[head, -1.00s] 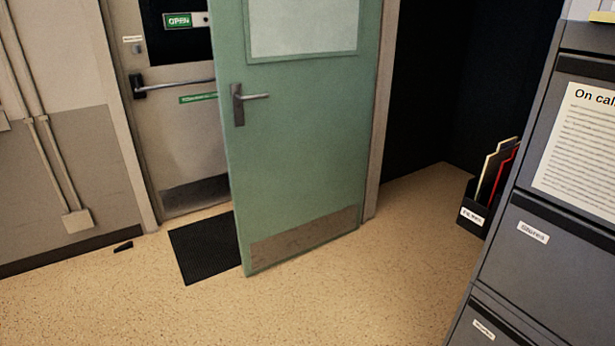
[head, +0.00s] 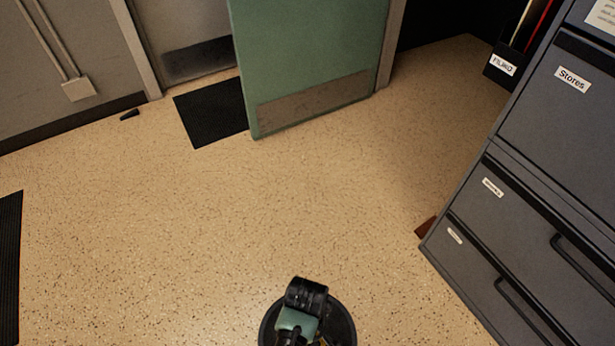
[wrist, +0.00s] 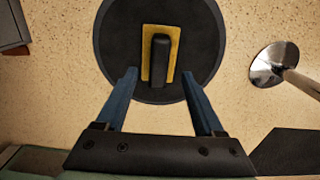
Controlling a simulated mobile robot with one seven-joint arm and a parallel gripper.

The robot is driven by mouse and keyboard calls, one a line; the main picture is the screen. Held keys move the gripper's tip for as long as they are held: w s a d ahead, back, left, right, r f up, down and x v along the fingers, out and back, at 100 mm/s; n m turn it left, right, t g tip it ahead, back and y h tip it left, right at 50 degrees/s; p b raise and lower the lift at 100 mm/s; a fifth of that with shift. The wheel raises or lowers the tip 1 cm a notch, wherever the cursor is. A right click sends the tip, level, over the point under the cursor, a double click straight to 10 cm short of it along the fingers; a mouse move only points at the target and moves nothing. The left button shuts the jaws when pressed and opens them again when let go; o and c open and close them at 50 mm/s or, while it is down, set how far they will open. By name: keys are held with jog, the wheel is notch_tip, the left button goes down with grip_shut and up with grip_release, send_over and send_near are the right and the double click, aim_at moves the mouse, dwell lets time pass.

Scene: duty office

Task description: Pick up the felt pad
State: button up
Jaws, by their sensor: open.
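In the wrist view a yellow rectangular pad (wrist: 161,30) with a dark, raised oblong block along its middle lies on a round black surface (wrist: 115,35). I take this for the felt pad, though the dark block could be a separate thing. My gripper (wrist: 159,75) is open and empty. Its two blue fingers point towards the pad, with their tips on either side of its lower end; the height between them is unclear. In the head view the round black surface (head: 344,318) is at the bottom edge, and my arm hides most of the pad.
A grey filing cabinet (head: 540,185) stands at the right, with a reddish-brown object (head: 427,228) by its base. A round metal base with a pole (wrist: 268,68) is right of the black surface. Mid-floor is clear.

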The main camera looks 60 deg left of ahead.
notch_tip(320, 180, down, 5)
jog(key=shift+b, duration=1.2)
grip_shut()
